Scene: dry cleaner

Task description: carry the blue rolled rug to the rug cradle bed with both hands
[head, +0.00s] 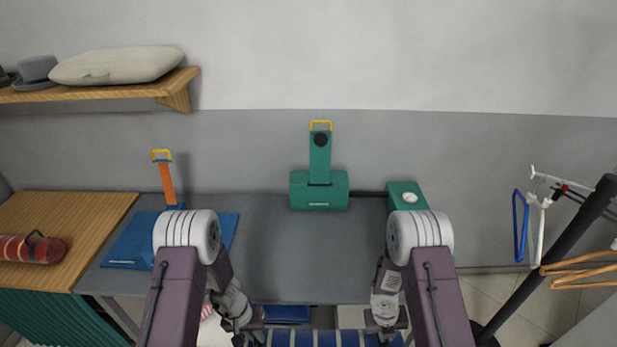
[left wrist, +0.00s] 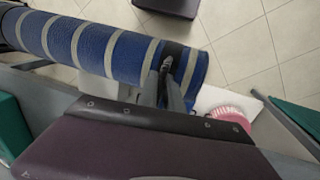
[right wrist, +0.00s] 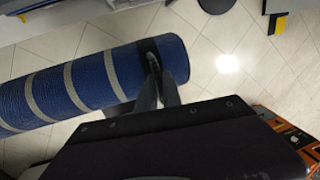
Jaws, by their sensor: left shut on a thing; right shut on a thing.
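The blue rolled rug (head: 300,339) with pale stripes lies crosswise at the bottom edge of the head view, partly cut off. It fills the upper left of the left wrist view (left wrist: 120,50) and the right wrist view (right wrist: 90,82). My left gripper (left wrist: 168,65) is shut on the black strap band near one end of the rug. My right gripper (right wrist: 153,64) is shut on the black band near the other end. The rug appears held off the tiled floor, below the counter's front edge. I cannot make out the rug cradle bed for certain in any view.
A wooden-topped cabinet (head: 60,215) stands left. A rack with hangers (head: 570,270) stands right. Tiled floor shows beyond the rug's right end.

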